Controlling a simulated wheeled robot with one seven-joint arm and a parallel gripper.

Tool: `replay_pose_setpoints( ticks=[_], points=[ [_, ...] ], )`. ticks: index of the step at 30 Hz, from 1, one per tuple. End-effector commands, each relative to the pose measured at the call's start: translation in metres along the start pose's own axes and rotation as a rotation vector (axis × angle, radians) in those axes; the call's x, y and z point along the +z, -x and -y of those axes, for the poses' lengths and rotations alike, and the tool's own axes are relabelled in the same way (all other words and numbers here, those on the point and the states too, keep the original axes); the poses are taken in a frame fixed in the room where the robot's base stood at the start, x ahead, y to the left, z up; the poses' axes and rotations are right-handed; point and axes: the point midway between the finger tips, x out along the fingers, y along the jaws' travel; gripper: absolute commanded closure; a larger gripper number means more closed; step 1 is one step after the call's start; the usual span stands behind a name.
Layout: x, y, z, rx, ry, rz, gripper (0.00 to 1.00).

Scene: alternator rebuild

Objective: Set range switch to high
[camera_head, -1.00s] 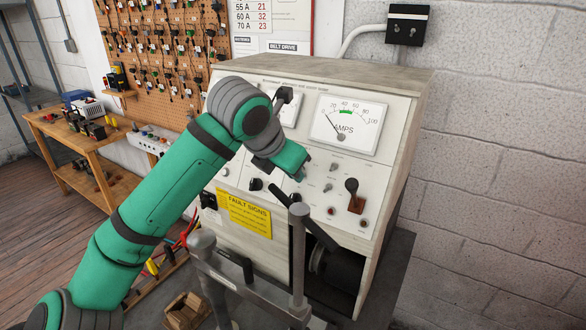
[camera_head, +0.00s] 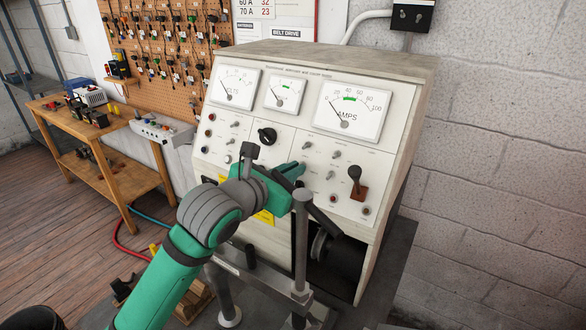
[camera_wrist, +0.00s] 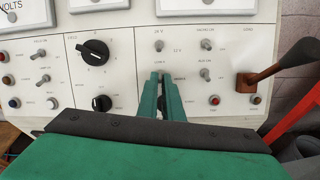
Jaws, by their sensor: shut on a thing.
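The grey-white tester panel (camera_head: 228,130) carries meters, knobs and several small toggle switches. My gripper (camera_head: 300,168) reaches up to the lower middle of the panel. In the wrist view the two green fingers (camera_wrist: 160,78) are close together, shut on the range switch, a small toggle in the column below another toggle (camera_wrist: 159,45). The fingers hide the range switch, so I cannot tell its position. Small print above the fingertips seems to read "LOW"; the print is too small to be sure.
Toggles (camera_wrist: 205,74) sit close to the right of the fingers, with a lever on a brown base (camera_wrist: 246,80) beyond. Black rotary knobs (camera_wrist: 95,51) are to the left. A grey metal post (camera_head: 302,235) stands close in front of the panel, next to my arm.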

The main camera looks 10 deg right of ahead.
Motion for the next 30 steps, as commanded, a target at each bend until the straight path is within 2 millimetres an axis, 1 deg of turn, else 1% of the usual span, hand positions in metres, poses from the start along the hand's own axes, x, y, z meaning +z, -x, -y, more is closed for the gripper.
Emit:
replay_pose_setpoints(
  ticks=[16,18,19,27,30],
  points=[
    [-0.0017,-0.0006,0.0002,0.004,0.000,0.017,1.00],
    [-0.0017,-0.0007,0.0001,0.004,0.000,0.017,0.80],
    [-0.0017,-0.0007,0.0002,0.004,0.000,0.017,0.75],
    [-0.0014,-0.0003,0.0002,0.004,0.000,0.018,0.75],
    [-0.0011,0.0033,0.0006,0.003,0.000,0.018,0.75]
  ],
)
